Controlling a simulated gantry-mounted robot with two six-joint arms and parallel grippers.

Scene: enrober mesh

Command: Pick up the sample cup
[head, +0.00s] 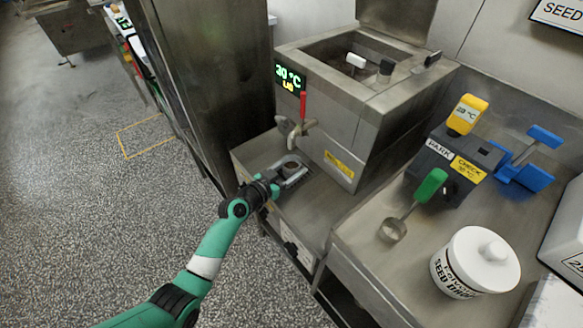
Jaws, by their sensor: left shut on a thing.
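The sample cup (291,165) shows as a small round cup with a dark inside. It is in front of the steel tank, below and a little left of the tap. My left gripper (291,174) reaches in from the lower left and is shut on the cup, with its fingers along the cup's sides. The cup's lower part is hidden by the fingers, and I cannot tell whether it touches the steel surface. My right gripper is not in view.
The steel tank (345,140) with a red-handled tap (303,108) stands close behind the cup. To the right are a green-handled ladle (393,230), a white lidded jar (470,265), a dark block with a yellow thermometer (467,115) and blue scrapers (525,175). The steel bench (325,205) between is clear.

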